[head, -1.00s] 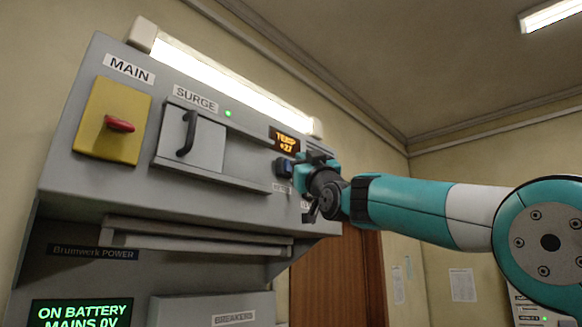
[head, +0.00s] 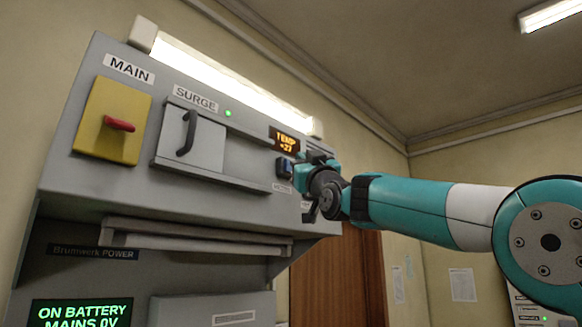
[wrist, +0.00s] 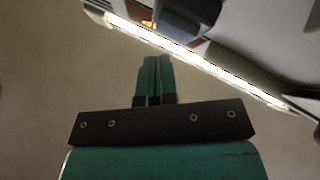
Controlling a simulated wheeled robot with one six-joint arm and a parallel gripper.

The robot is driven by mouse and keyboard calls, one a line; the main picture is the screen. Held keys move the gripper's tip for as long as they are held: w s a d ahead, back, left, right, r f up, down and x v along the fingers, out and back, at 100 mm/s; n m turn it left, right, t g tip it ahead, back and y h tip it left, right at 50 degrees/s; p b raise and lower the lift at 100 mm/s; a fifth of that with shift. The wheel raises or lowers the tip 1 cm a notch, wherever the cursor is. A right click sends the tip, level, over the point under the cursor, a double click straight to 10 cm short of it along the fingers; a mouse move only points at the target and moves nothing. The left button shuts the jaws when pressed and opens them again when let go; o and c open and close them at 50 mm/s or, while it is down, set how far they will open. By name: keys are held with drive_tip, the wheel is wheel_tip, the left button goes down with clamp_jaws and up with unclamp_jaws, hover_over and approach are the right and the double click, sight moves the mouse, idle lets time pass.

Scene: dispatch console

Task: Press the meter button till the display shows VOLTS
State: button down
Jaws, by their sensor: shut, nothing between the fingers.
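The meter display (head: 285,140) is a small black panel with orange text reading "TEMP" and a number that looks like +27. The blue meter button (head: 284,167) sits just below it on the sloped grey console face, partly hidden by my gripper. My gripper (head: 299,175) is shut and empty, its tips close to the right side of the button. I cannot tell whether they touch it. In the wrist view my shut teal fingers (wrist: 154,75) point up the picture, and the button is not seen there. A bit of orange display (wrist: 148,24) shows at the top edge.
A lit tube lamp (head: 230,78) runs along the console's top edge. Left of the display are the surge cover with a black handle (head: 187,132) and a red main switch (head: 119,124) on a yellow plate. A lower green screen (head: 82,313) reads "ON BATTERY MAINS 0V".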

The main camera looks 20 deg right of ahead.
drive_tip(key=shift+w, duration=0.1)
idle(0.5)
drive_tip(key=shift+w+a, duration=0.2)
drive_tip(key=shift+w, duration=0.1)
drive_tip(key=shift+w+a, duration=0.2)
drive_tip(key=shift+w, duration=0.15)
idle(0.7)
drive_tip(key=shift+s, duration=0.1)
drive_tip(key=shift+s+d+b, duration=0.4)
drive_tip(key=shift+s+b, duration=0.2)
drive_tip(key=shift+b, duration=0.15)
